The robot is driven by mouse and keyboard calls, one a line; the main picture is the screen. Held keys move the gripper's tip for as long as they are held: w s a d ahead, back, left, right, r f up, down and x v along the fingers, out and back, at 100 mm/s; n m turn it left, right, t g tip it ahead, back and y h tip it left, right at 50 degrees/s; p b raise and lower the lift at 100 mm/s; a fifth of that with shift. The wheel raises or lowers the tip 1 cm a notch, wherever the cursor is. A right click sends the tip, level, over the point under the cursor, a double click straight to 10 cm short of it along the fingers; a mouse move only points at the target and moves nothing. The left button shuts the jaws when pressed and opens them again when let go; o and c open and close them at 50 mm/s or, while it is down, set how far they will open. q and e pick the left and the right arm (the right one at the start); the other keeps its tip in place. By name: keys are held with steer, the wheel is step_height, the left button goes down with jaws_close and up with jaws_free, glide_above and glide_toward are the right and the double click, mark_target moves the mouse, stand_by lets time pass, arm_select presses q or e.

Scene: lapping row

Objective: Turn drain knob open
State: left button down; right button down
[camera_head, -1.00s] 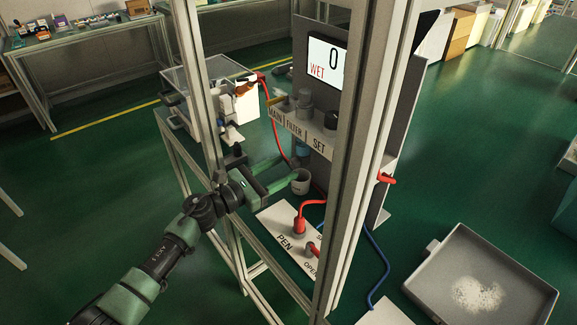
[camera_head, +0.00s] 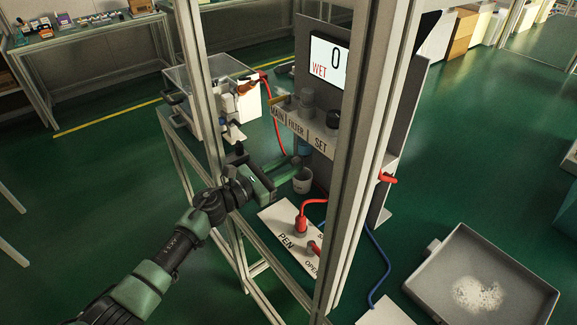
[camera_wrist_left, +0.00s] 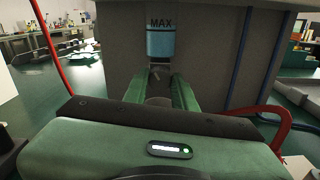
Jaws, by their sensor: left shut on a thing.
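The filter bowl (camera_wrist_left: 160,42), blue and marked MAX, hangs under the panel shelf. It also shows in the head view (camera_head: 305,147), partly hidden. The small drain knob (camera_wrist_left: 158,68) sits at the bottom of the bowl, between my fingertips. My left gripper (camera_head: 297,165) reaches in from the left through the frame, its green fingers just under the bowl. In the left wrist view the left gripper (camera_wrist_left: 160,80) is shut on the drain knob. How far the knob is turned cannot be told. My right gripper is not in view.
A grey cup (camera_head: 302,183) stands below the fingers. A metal post (camera_head: 352,150) rises close to the right, another (camera_head: 200,90) to the left. A tray (camera_head: 480,275) lies at lower right.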

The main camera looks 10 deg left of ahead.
arm_select(q)
steer(key=n, duration=0.6)
steer(key=n+p, duration=0.1)
steer(key=n, duration=0.4)
steer(key=shift+n+p, duration=0.3)
steer(key=shift+p, duration=0.1)
stand_by(0.5)
steer(key=c, duration=1.1)
jaws_free()
steer(key=shift+c, duration=0.2)
steer(key=shift+a, duration=0.1)
